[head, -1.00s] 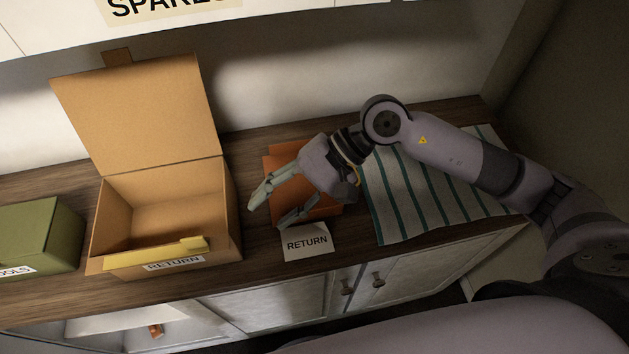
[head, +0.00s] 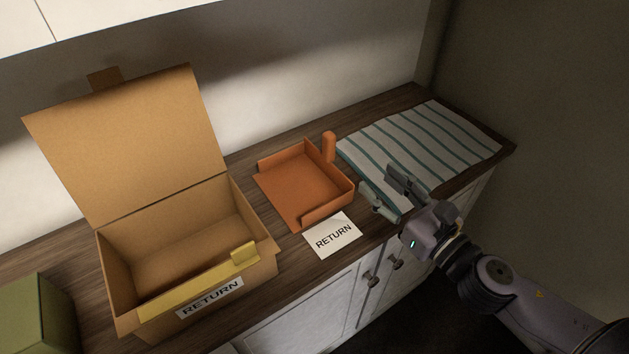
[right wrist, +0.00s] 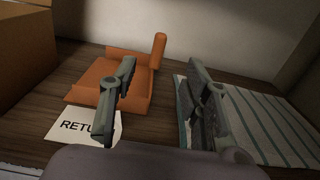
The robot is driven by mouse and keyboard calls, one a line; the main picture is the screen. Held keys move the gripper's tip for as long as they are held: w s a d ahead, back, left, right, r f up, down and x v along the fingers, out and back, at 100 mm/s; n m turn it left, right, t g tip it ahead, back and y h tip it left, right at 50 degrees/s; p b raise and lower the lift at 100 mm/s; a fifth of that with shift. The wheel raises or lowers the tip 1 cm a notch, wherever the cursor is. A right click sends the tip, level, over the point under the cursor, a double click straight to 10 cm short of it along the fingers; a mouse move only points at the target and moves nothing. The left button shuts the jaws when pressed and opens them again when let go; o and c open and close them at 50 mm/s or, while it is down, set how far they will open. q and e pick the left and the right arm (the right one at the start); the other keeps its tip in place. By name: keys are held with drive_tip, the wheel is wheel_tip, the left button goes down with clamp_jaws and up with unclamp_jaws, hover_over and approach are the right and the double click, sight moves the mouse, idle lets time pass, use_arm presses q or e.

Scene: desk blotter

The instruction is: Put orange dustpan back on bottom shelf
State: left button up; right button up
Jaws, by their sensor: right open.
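The orange dustpan (head: 300,182) lies on the wooden counter between the cardboard box and the striped cloth, its short handle upright at its back right corner. It also shows in the right wrist view (right wrist: 98,78), partly behind a finger. My right gripper (head: 385,192) is open and empty, to the right of the dustpan, over the near left edge of the cloth. In the right wrist view my two fingers (right wrist: 160,92) stand wide apart with nothing between them. The bottom shelf cannot be made out in the current views. My left gripper is not in view.
An open cardboard box (head: 190,240) labelled RETURN, with a yellow item across its front, stands left of the dustpan. A RETURN card (head: 332,236) lies in front of the dustpan. A striped cloth (head: 430,145) lies at right. A green box (head: 35,315) stands at far left.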

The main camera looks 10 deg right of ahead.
sight(333, 139)
drive_tip(key=p+x, duration=0.4)
drive_tip(key=x, duration=0.7)
drive_tip(key=shift+w+a, duration=0.1)
drive_tip(key=shift+w, duration=0.3)
drive_tip(key=shift+w+a, duration=0.1)
drive_tip(key=shift+w, duration=0.45)
drive_tip(key=p+x, duration=0.1)
drive_tip(key=x, duration=0.2)
drive_tip(key=shift+w+f, duration=0.15)
drive_tip(key=shift+w, duration=0.1)
drive_tip(key=shift+w+a+f, duration=0.1)
drive_tip(key=shift+w+a, duration=0.1)
drive_tip(key=shift+w, duration=0.15)
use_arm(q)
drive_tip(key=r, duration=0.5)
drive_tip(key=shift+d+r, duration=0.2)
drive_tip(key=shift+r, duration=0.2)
use_arm(e)
drive_tip(key=shift+s, duration=0.1)
drive_tip(key=shift+c, duration=0.8)
clamp_jaws()
